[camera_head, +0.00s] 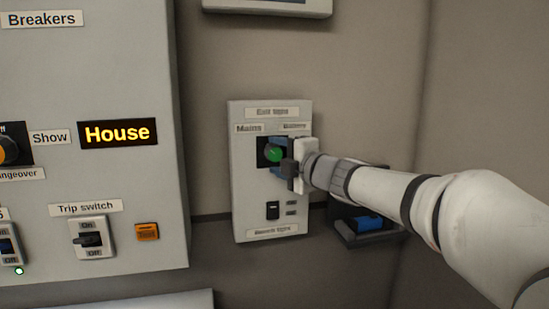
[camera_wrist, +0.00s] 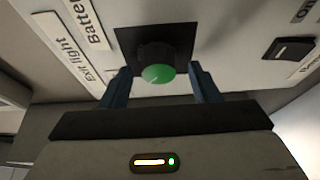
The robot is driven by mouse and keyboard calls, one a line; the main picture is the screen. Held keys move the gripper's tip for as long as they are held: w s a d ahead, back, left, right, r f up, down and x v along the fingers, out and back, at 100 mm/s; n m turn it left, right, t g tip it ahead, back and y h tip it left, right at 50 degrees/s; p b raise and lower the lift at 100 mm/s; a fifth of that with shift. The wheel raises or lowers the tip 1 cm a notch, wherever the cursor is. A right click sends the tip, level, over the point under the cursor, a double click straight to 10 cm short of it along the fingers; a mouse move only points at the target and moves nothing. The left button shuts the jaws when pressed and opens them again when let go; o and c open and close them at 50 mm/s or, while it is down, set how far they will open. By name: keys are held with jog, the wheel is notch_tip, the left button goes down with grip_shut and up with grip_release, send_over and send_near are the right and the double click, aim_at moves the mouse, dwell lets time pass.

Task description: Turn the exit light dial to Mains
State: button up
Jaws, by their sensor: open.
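The exit light dial (camera_head: 273,154) is a green-faced knob on a black square plate, on a grey panel (camera_head: 244,190) on the wall. A "Mains" label is at the plate's upper left and a second label, blurred here, at its upper right. In the wrist view the dial (camera_wrist: 158,68) shows a black body and green face; a pale mark on the face is too faint to read for direction. My gripper (camera_wrist: 160,88) is open, its two blue fingers on either side of the dial, with gaps visible. In the head view my gripper (camera_head: 281,158) partly covers the dial's right side.
A rocker switch (camera_head: 272,210) sits below the dial on the same panel. A breaker panel (camera_head: 110,170) with a trip switch (camera_head: 90,239) and a "House" display (camera_head: 117,133) stands at left. A dark holder with a blue item (camera_head: 368,222) is below my arm.

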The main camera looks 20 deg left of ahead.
jog(key=v, duration=0.7)
jog(key=shift+s+d, duration=0.2)
jog(key=shift+d, duration=0.1)
jog(key=w+d+f+m+t+h+p, duration=0.1)
jog(key=d+m+t+h+p, duration=0.1)
jog(key=d+m+h, duration=0.35)
jog(key=w+d+f+m+t+h+p, duration=0.1)
jog(key=d+f+m+t+h, duration=0.15)
jog(key=d+m, duration=0.45)
jog(key=s+d+f+m+g+h+p, duration=0.1)
jog(key=s+d+f+m+h, duration=0.15)
jog(key=d, duration=0.25)
jog(key=s+d+f+m+g+h+p, duration=0.1)
jog(key=d+f+m+g+h, duration=0.1)
jog(key=d+f+m+h, duration=0.3)
jog(key=s+d+f+m+g+p, duration=0.1)
jog(key=s+f+m+g, duration=0.3)
jog(key=s, duration=0.7)
jog(key=s+d+f+m+g+p, duration=0.2)
jog(key=s+d+f+m+g, duration=0.2)
jog(key=s, duration=0.6)
notch_tip(320, 180, down, 2)
jog(key=shift+s+d+f+m+g+y, duration=0.2)
jog(key=shift+s+m+g+y, duration=0.25)
jog(key=shift+g, duration=0.3)
jog(key=shift+w, duration=0.1)
